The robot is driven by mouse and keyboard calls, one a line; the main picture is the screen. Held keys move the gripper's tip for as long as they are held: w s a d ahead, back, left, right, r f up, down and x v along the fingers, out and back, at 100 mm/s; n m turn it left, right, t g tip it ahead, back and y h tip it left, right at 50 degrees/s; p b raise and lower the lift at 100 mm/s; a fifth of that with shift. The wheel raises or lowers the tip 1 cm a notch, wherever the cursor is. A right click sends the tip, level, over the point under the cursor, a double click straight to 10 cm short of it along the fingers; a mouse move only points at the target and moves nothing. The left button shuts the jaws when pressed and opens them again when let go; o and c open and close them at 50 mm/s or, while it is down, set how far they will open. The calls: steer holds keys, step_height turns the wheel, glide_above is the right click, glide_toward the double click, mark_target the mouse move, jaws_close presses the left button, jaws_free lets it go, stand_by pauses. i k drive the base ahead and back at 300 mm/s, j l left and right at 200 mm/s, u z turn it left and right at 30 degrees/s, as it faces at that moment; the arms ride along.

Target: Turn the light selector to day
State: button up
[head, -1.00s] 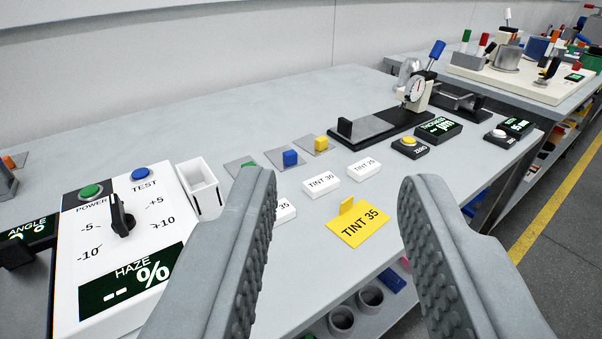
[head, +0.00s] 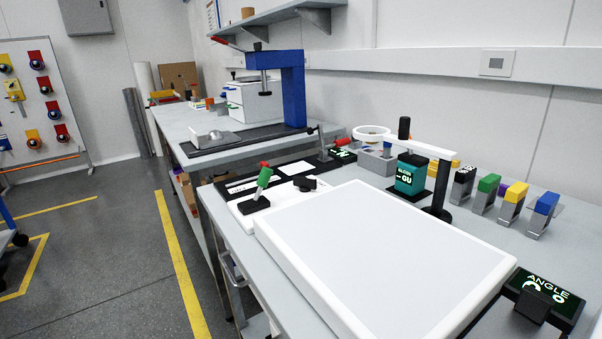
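A white control panel (head: 283,201) stands at the far left end of a large white light panel (head: 385,255). It carries a black knob (head: 306,184), which looks like the light selector, but its labels and setting are too small to read.
An angle display (head: 549,290) is at the right front. A teal gloss meter (head: 410,174) and a black post with a white arm (head: 438,185) stand behind the light panel. Several coloured blocks (head: 513,203) line the back right. The floor (head: 110,250) at left is clear.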

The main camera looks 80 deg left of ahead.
mark_target(305, 184)
steer(key=u, duration=2.1)
steer(key=i+j+z, duration=0.15)
steer(key=i, duration=0.25)
steer(key=j, duration=0.1)
